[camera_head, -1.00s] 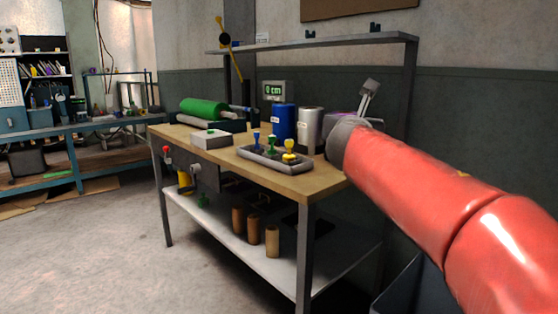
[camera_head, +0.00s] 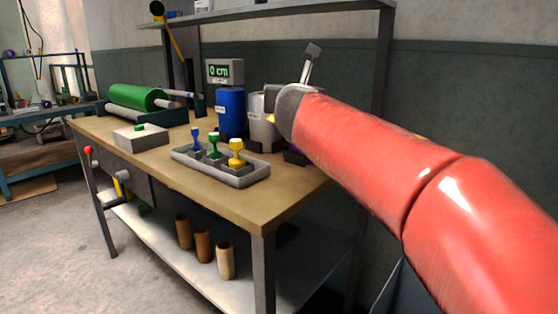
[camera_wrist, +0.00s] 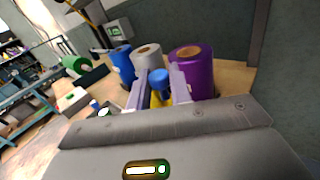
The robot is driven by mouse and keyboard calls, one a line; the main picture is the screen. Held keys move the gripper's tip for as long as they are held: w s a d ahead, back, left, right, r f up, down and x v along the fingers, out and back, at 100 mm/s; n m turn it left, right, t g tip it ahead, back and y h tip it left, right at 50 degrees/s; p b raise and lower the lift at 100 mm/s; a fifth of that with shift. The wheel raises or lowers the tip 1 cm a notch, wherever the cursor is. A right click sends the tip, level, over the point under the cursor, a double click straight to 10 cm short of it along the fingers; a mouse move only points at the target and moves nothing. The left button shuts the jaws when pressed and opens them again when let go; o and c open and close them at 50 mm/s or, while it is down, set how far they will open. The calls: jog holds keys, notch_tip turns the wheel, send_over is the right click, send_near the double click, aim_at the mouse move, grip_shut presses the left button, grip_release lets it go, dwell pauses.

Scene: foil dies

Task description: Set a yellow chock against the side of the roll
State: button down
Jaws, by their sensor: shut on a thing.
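My gripper (camera_wrist: 160,90) is shut on a small yellow chock (camera_wrist: 156,101), with a blue part showing above it between the fingers. In the head view only a yellow tip of the chock (camera_head: 271,119) shows beside my wrist. Beyond the fingers on the bench stand a silver roll (camera_wrist: 146,52), a purple roll (camera_wrist: 196,72) and a blue roll (camera_wrist: 122,64). In the head view my arm covers most of the purple roll and part of the silver roll (camera_head: 261,127). I cannot tell whether the chock touches a roll.
A grey tray (camera_head: 243,181) with blue, green and yellow handled pieces sits on the wooden bench (camera_head: 245,207). A green roll (camera_head: 138,97) lies at the left end near a grey box (camera_head: 141,137). A "0 cm" display (camera_head: 224,72) and overhead shelf (camera_head: 275,13) stand behind.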

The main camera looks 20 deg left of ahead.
jog(key=shift+f+b, duration=1.4)
jog(key=shift+f, duration=6.15)
jog(key=shift+f, duration=0.1)
jog(key=c, duration=1.3)
grip_release()
jog(key=b+v, duration=0.1)
jog(key=v, duration=1.1)
